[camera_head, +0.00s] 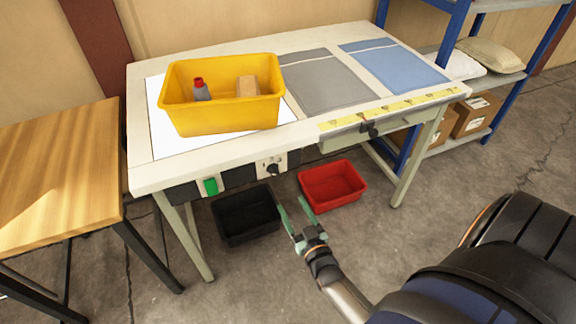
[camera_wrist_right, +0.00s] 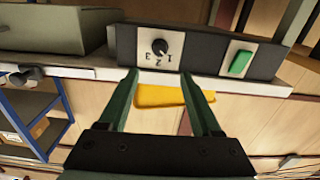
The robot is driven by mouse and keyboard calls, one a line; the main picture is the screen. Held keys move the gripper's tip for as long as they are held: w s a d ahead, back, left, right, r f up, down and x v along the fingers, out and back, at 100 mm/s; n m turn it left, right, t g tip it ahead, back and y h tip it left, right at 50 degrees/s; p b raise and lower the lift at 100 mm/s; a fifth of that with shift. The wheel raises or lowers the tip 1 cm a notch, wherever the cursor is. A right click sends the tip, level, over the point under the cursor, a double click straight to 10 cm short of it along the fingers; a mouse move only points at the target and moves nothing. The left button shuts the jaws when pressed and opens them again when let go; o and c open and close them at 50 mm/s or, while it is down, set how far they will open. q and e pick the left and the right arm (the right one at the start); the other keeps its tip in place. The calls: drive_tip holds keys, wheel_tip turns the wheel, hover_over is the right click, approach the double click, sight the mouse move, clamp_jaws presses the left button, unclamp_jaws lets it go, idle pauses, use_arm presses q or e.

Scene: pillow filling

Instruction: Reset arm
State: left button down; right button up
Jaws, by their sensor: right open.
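My right gripper (camera_head: 293,215) is in front of the workbench (camera_head: 160,176), below its front edge, with its two green fingers spread apart and nothing between them. In the right wrist view my right gripper (camera_wrist_right: 163,100) is open and faces the bench's control panel, which carries a numbered dial (camera_wrist_right: 159,47) and a green switch (camera_wrist_right: 241,63). A yellow patch shows beyond the fingers there. My left gripper is not in either view.
A yellow bin (camera_head: 222,115) holding a red-capped bottle (camera_head: 201,91) and a tan block (camera_head: 247,86) stands on the bench. Grey cloth (camera_head: 325,82) and blue cloth (camera_head: 394,65) lie beside it. Black bin (camera_head: 246,215) and red bin (camera_head: 332,186) are on the floor. A wooden table (camera_head: 60,175) stands left.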

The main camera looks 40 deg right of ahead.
drive_tip(key=shift+s, duration=0.25)
drive_tip(key=shift+a, duration=0.1)
idle(0.3)
drive_tip(key=s+a+f+n+g+y+p, duration=0.1)
drive_tip(key=s+a+n+g+y, duration=0.3)
drive_tip(key=s+a, duration=1)
drive_tip(key=g+y+p, duration=0.1)
drive_tip(key=g+y, duration=0.1)
drive_tip(key=g, duration=0.2)
drive_tip(key=shift+s+a+f+n, duration=0.15)
drive_tip(key=shift+f+n, duration=0.05)
drive_tip(key=shift+n, duration=0.1)
